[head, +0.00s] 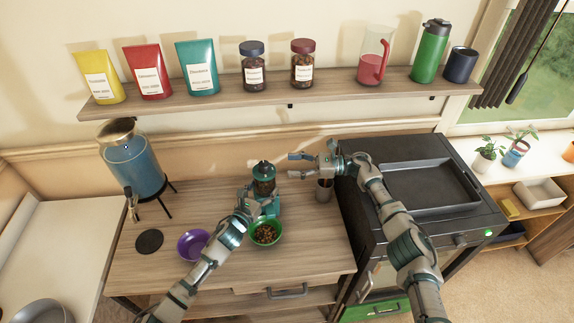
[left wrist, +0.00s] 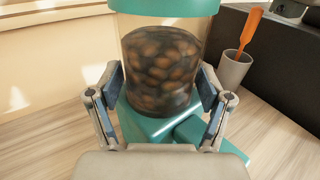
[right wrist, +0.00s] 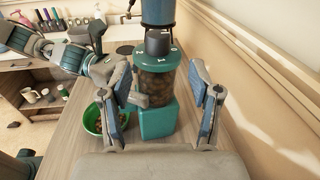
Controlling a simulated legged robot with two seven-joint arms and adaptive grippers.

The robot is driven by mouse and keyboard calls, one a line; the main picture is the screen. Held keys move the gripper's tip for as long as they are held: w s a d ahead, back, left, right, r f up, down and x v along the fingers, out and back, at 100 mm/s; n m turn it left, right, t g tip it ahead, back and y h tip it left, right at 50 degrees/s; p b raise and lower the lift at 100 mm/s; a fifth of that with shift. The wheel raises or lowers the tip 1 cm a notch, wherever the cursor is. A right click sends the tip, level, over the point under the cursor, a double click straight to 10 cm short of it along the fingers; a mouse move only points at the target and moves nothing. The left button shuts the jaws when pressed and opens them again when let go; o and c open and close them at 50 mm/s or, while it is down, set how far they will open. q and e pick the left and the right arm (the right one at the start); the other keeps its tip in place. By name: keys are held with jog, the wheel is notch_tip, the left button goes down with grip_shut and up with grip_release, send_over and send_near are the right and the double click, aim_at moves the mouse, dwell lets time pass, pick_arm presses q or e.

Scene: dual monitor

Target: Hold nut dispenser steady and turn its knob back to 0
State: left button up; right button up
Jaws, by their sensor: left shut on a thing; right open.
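The nut dispenser (head: 265,186) stands on the wooden counter, with a teal base and lid and a clear jar of brown nuts. In the left wrist view the jar (left wrist: 160,62) sits between the fingers of my left gripper (left wrist: 162,90), which is shut on its lower part. The dark knob (right wrist: 158,43) shows on top of the teal lid in the right wrist view, with small white marks around it, too small to read surely. My right gripper (head: 291,166) is open and empty, to the right of the dispenser and apart from it.
A green bowl of nuts (head: 265,233) stands in front of the dispenser, and a purple bowl (head: 193,245) is to the left. A grey cup with an orange utensil (left wrist: 234,70) stands close behind on the right. A blue drink dispenser (head: 133,165) stands at the left.

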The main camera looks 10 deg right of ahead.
pick_arm(q)
jog(key=shift+r, duration=0.15)
jog(key=o, duration=1.7)
jog(key=shift+o, duration=0.2)
jog(key=shift+s+a, duration=0.1)
jog(key=shift+a, duration=0.05)
